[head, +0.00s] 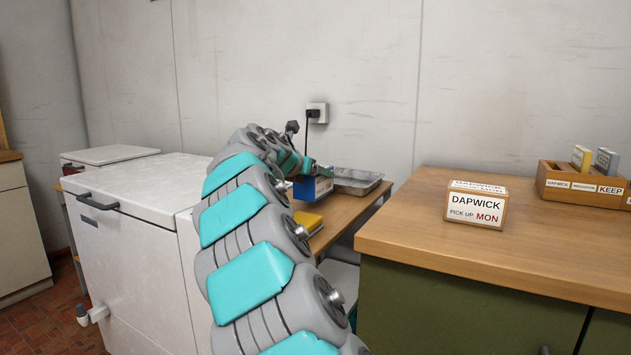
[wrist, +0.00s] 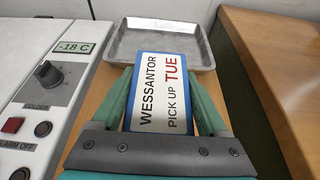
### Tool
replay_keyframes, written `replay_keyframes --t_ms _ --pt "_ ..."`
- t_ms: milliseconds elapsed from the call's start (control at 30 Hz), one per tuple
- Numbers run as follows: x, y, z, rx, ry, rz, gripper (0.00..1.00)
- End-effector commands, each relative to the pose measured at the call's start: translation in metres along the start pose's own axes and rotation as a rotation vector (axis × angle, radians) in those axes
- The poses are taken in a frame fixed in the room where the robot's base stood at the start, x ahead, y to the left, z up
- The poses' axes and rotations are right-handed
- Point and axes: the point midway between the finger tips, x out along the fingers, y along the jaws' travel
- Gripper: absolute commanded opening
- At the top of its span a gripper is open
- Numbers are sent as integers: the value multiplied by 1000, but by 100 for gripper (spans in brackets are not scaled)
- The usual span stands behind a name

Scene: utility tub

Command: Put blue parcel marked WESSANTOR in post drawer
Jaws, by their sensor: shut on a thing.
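The blue parcel (head: 314,189) has a white label reading WESSANTOR, PICK UP TUE; it also shows in the wrist view (wrist: 162,95). My gripper (wrist: 160,78) is shut on it, with one green finger along each side. In the head view my gripper (head: 305,168) is at the far end of my arm, over the narrow wooden table (head: 350,208). I cannot tell whether the parcel touches the table. No open drawer shows, and I cannot tell which front is the post drawer.
A metal tray (head: 357,180) lies just beyond the parcel. A yellow item (head: 308,221) is nearer on the table. A white freezer (head: 140,195) stands left.

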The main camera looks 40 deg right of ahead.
Motion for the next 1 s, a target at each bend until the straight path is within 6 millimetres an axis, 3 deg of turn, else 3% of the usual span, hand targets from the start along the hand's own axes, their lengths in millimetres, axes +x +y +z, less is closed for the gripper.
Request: replay_keyframes --t_ms 200,533,567,733,1000 --pt "8 -2 -20 1 1 -5 5" --pt "8 -1 -21 0 1 -2 5" --pt "9 -1 -22 0 1 -1 80" --pt "9 -1 -22 1 1 -2 99" --pt "9 -1 -22 1 1 -2 100"
